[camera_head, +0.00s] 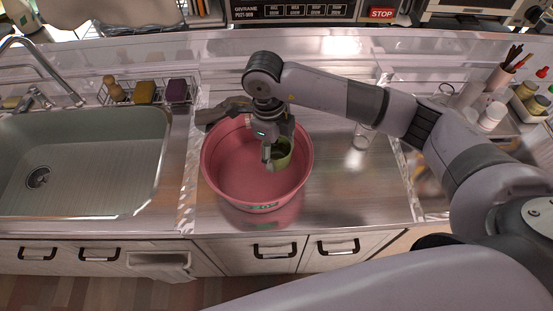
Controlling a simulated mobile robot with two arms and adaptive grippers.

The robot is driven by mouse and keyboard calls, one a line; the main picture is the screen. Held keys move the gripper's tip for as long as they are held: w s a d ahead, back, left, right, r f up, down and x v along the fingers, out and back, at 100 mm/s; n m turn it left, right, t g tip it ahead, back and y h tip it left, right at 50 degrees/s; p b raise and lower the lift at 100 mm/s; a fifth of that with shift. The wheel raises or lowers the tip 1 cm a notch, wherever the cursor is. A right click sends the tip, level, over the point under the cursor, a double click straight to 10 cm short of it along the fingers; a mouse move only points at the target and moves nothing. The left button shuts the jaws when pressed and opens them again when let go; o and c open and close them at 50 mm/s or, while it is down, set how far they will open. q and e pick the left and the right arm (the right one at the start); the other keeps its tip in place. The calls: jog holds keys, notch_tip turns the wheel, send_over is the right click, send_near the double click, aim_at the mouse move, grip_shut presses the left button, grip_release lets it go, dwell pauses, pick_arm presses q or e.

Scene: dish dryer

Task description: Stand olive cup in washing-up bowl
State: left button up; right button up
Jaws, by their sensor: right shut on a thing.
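The pink washing-up bowl (225,178) stands on the counter to the right of the sink. The olive cup (282,150) is inside the outline of the bowl, near its right side. It looks about upright. My right gripper (270,155) is over the bowl and shut on the cup at its left side. I cannot tell whether the cup's base touches the bowl's floor. My left gripper does not show.
The sink (80,165) with its tap (40,65) is at the left. A wire rack (130,92) with sponges stands behind it. A clear glass (363,136) stands right of the bowl, below my right arm. Jars and a utensil pot (498,80) are at the far right.

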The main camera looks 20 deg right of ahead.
aim_at(277, 155)
jog(key=shift+f, duration=0.6)
notch_tip(277, 155, down, 3)
jog(key=shift+f+p, duration=0.15)
jog(key=shift+p, duration=0.2)
jog(key=shift+f, duration=0.6)
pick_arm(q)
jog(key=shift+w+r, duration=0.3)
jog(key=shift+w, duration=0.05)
pick_arm(e)
jog(key=o, duration=1.4)
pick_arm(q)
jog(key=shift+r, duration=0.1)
pick_arm(e)
jog(key=shift+r, duration=0.15)
